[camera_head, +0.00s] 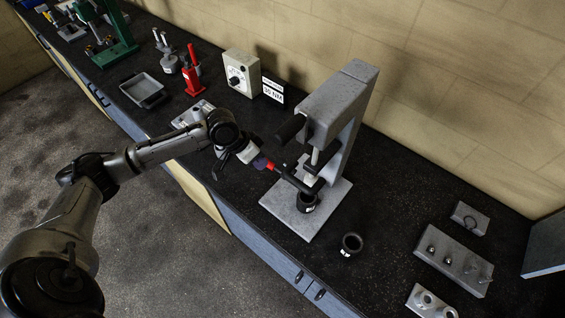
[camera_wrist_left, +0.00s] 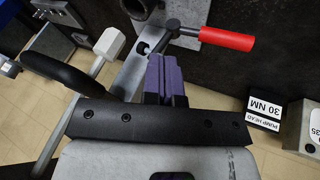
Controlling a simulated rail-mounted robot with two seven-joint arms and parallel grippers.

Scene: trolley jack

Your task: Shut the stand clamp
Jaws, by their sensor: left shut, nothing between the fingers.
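The grey stand (camera_head: 345,105) rises from a flat base plate (camera_head: 283,213) on the dark bench. Its clamp lever has a red grip (camera_head: 271,166), which also shows in the left wrist view (camera_wrist_left: 228,39); a thin dark rod runs from it to the clamp. A black cylindrical part (camera_head: 307,204) stands on the base below the clamp. My left gripper (camera_head: 262,162) is at the lever's red end. Its purple fingers (camera_wrist_left: 166,68) are together and empty, close beside the lever rod; I cannot tell whether they touch it. My right gripper is out of view.
A black ring (camera_head: 352,243) lies on the bench in front of the stand. Grey blocks with small parts (camera_head: 454,261) sit to the right. A torque sign (camera_head: 272,91), a dial box (camera_head: 241,74), a red jack (camera_head: 192,75) and a tray (camera_head: 131,84) stand left.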

